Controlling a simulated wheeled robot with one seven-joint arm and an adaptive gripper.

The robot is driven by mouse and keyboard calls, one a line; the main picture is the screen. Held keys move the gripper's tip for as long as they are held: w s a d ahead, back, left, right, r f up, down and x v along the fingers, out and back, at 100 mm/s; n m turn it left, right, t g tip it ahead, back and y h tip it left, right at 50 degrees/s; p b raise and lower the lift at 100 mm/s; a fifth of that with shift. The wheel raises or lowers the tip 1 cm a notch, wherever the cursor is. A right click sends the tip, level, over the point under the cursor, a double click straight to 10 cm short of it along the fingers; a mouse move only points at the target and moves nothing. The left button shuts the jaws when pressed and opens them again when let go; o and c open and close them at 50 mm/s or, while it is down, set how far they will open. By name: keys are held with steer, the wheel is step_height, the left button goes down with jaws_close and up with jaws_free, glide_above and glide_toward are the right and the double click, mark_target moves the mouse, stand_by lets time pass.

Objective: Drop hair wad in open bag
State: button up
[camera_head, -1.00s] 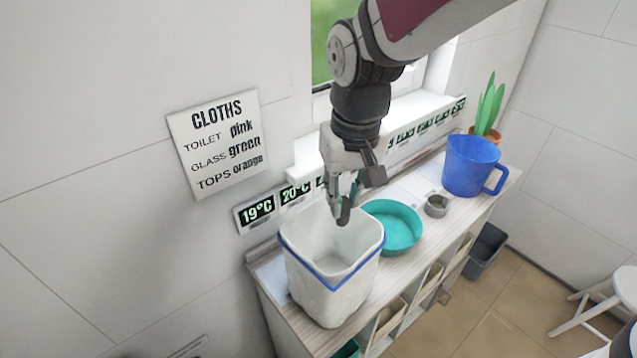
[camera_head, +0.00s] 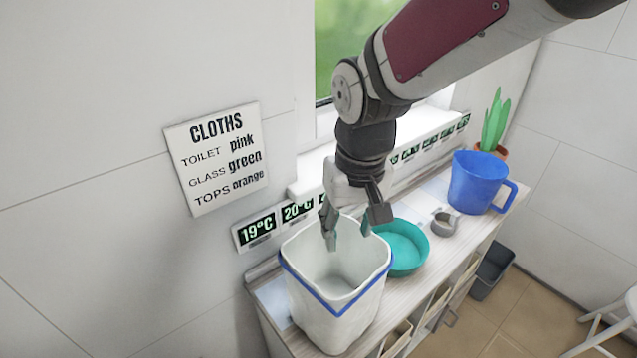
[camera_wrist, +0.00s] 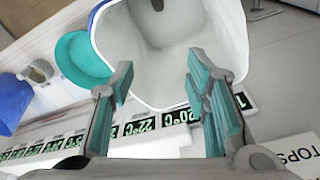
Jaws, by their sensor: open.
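The open bag (camera_head: 335,305) is white with a blue band and stands upright on the near end of the cart top. My gripper (camera_head: 347,232) is above the bag's mouth, fingers spread and nothing between them. In the wrist view, my gripper (camera_wrist: 160,72) shows two teal-padded fingers apart, with the white bag (camera_wrist: 115,35) opening beyond them. The head view does not show the bag's bottom clearly.
A teal bowl (camera_head: 408,262) stands just right of the bag. A small grey metal cup (camera_head: 444,224), a blue jug (camera_head: 477,182) and a potted plant (camera_head: 494,125) stand farther along. A wall with a CLOTHS sign (camera_head: 217,160) and temperature labels (camera_head: 258,230) runs behind.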

step_height(320, 180, up, 12)
steer(key=s, duration=0.1)
steer(key=shift+s+d, duration=0.15)
steer(key=shift+s, duration=0.05)
stand_by(0.3)
steer(key=s+d+m+t, duration=0.2)
steer(key=s+d+t, duration=0.2)
steer(key=s+d, duration=0.6)
steer(key=shift+d+f, duration=0.2)
steer(key=shift+d, duration=0.2)
stand_by(0.9)
